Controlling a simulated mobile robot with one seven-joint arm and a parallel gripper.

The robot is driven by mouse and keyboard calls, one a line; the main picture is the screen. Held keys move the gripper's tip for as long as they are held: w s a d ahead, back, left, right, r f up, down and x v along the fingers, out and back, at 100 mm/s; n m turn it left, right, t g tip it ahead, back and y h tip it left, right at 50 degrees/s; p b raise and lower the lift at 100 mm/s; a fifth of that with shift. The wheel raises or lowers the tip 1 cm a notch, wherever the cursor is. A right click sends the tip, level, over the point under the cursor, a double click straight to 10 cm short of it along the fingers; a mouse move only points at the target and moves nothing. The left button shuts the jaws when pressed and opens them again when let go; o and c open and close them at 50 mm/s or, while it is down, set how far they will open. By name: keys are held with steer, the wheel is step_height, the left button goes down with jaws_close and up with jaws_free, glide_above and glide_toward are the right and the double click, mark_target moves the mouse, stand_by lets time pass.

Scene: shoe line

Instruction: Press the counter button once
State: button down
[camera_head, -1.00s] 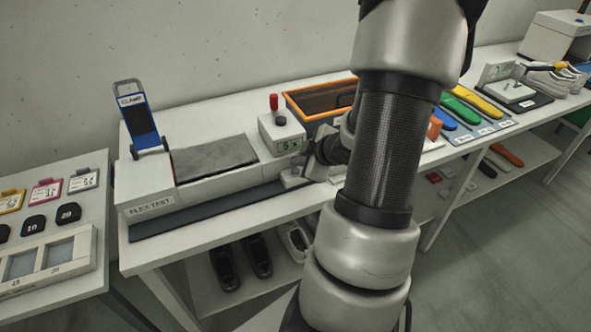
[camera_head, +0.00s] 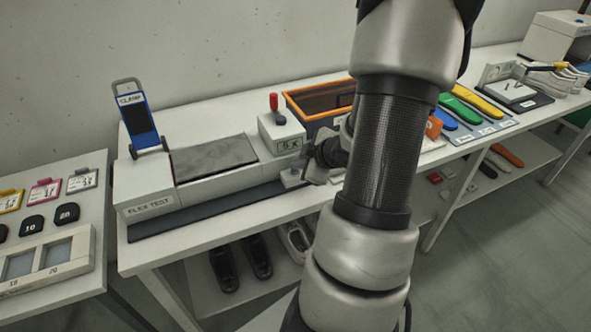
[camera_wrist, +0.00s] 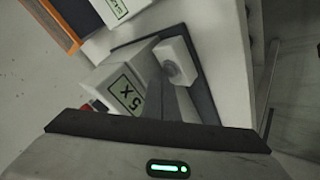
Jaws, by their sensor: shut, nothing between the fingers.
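The counter box (camera_head: 282,134) stands at the right end of the flex test machine, with a red-topped lever (camera_head: 273,103) and a panel reading "5 x". The panel also shows in the wrist view (camera_wrist: 126,96). A small white block (camera_head: 291,179) sits in front of the box; in the wrist view a round grey button (camera_wrist: 173,69) shows on it. My gripper (camera_head: 308,177) is shut and empty, close beside this block. In the wrist view its fingers (camera_wrist: 168,88) reach toward the button and partly cover it. I cannot tell whether they touch it.
The flex test machine (camera_head: 146,190) carries a grey pad and a blue clamp (camera_head: 138,117). An orange-rimmed bin (camera_head: 304,112) stands behind my arm. Coloured insoles (camera_head: 459,108) lie to the right. Shoes (camera_head: 222,268) are on the shelf below. My arm hides part of the table.

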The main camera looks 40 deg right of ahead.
mark_target(298, 175)
steer(key=shift+f, duration=0.25)
steer(key=shift+r, duration=0.15)
stand_by(0.3)
steer(key=shift+r+p, duration=0.8)
steer(key=shift+p, duration=0.05)
step_height(298, 175, up, 5)
steer(key=p, duration=0.5)
stand_by(0.5)
